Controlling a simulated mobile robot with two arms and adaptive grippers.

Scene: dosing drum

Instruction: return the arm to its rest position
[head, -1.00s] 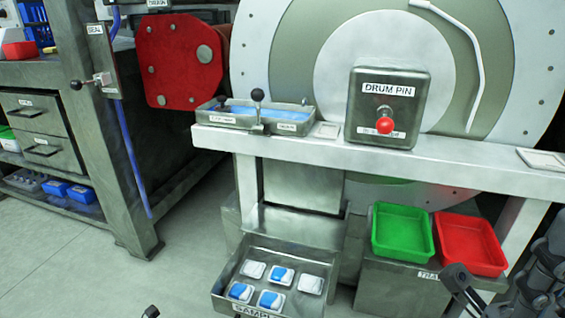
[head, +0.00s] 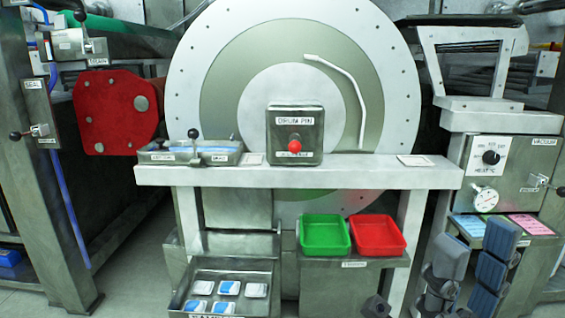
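My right gripper (head: 474,243) is at the lower right of the head view, in front of the steel cabinet with the dial. Its two grey-blue fingers point upward with a gap between them. It looks open, and I see nothing held. It hides part of the cabinet front. My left gripper does not show clearly in the head view.
The white bench (head: 300,176) with the drum pin box (head: 295,149) spans the middle. Green (head: 325,235) and red (head: 377,237) trays sit below it. The sample drawer (head: 262,307) stands out at lower left. Blue and pink cards (head: 528,224) lie at right.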

